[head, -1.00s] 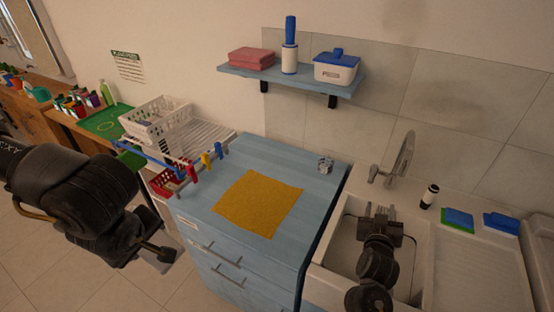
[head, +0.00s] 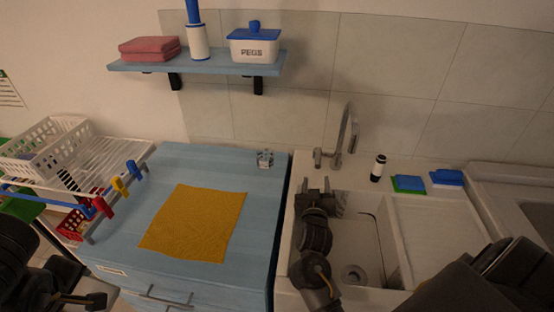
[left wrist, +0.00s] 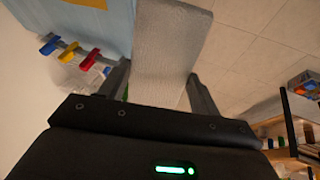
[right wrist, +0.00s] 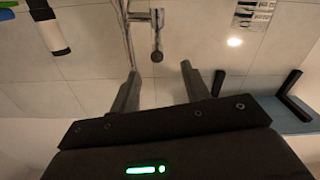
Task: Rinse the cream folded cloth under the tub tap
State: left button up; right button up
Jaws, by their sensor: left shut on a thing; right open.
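The cream cloth (left wrist: 170,45) shows pale in the left wrist view, hanging as a flat strip between the fingers of my left gripper (left wrist: 158,80), which is shut on it. In the head view only part of my left arm shows at the bottom left, and I cannot make out the cloth there. The tub tap (head: 348,135) stands behind the white tub (head: 377,285). My right gripper (head: 322,188) is open and empty over the tub's back left, just in front of and below the tap. The tap (right wrist: 130,25) also shows beyond its open fingers in the right wrist view.
A mustard cloth (head: 195,222) lies on the blue cabinet (head: 262,200), left of the tub. A small clear object (head: 265,158) sits at its back. A black-and-white bottle (head: 378,168) and sponges (head: 408,184) stand right of the tap. A rail with coloured pegs (head: 120,186) is at left.

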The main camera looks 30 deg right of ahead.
aim_at(317, 167)
pick_arm(q)
jog(key=shift+s+r+p, duration=0.1)
jog(key=shift+r+p, duration=0.75)
jog(key=shift+r, duration=0.1)
pick_arm(e)
jog(key=x, duration=1)
jog(key=shift+s+d, duration=0.1)
jog(key=shift+s, duration=0.05)
pick_arm(q)
jog(key=shift+s+r, duration=0.1)
pick_arm(e)
jog(key=shift+w+d+r, duration=0.1)
jog(key=shift+w+d, duration=0.15)
jog(key=shift+d, duration=0.05)
pick_arm(q)
jog(key=shift+d, duration=0.1)
pick_arm(e)
grip_shut()
